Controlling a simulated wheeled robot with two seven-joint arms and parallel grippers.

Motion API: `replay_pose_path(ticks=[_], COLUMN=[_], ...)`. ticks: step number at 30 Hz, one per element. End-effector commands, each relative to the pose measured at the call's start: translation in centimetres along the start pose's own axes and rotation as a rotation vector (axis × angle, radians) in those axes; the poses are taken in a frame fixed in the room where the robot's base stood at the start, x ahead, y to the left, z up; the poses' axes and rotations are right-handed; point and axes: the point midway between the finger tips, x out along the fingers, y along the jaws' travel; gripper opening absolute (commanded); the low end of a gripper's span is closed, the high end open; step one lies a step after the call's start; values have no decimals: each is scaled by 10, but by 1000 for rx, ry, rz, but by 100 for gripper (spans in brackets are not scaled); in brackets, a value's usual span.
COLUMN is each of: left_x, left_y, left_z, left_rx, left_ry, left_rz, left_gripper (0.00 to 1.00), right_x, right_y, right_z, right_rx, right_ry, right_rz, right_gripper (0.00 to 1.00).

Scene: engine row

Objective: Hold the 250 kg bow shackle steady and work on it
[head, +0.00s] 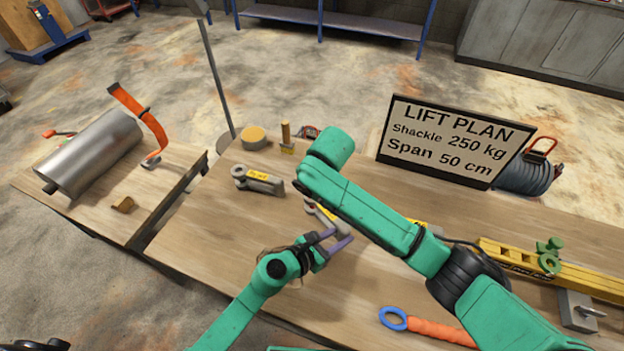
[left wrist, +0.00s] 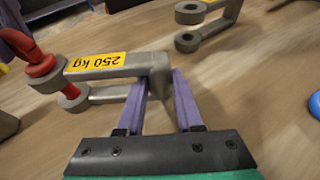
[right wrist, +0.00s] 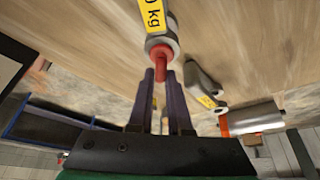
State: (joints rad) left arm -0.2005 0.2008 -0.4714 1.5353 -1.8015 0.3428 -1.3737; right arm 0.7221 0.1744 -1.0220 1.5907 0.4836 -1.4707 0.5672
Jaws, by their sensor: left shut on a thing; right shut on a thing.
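The grey 250 kg bow shackle (left wrist: 130,67) with its yellow label shows in the left wrist view. In the head view the same shackle (head: 326,216) is partly hidden by my right arm. My left gripper (left wrist: 160,82) is shut on its closed end, just above or at the bench; I cannot tell which. A red pin (left wrist: 42,68) sits at its open end. In the right wrist view my right gripper (right wrist: 160,75) is shut on the red pin's end (right wrist: 159,62). My right fingers are hidden in the head view; my left gripper (head: 338,240) shows there.
Another labelled shackle (head: 262,182) lies to the left on the bench (head: 200,240). A LIFT PLAN sign (head: 455,140) reads shackle 250 kg, span 50 cm. A yellow beam (head: 550,272) and orange-handled tool (head: 440,330) lie right. A steel cylinder (head: 95,150) lies left.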

Motion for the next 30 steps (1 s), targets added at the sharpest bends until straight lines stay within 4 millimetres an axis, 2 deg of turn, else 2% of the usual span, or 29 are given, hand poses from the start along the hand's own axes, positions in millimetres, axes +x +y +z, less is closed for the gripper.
replay_pose_path(ticks=[1,3,14,17,25,30], left_x=[0,0,0,0,0,0], left_y=[0,0,0,0,0,0], left_z=[0,0,0,0,0,0], left_rx=[0,0,0,0,0,0], left_ry=[1,1,1,1,1,1], left_rz=[1,1,1,1,1,1], left_gripper=[0,0,0,0,0,0], right_x=[0,0,-4,-20,-93,-117], right_y=[0,0,0,0,0,0], right_z=[0,0,0,0,-1,0], right_rx=[0,0,1,0,-1,1], right_ry=[1,1,0,2,4,1], right_rz=[0,0,0,-1,-1,0], right_gripper=[28,52,52,52,52,52])
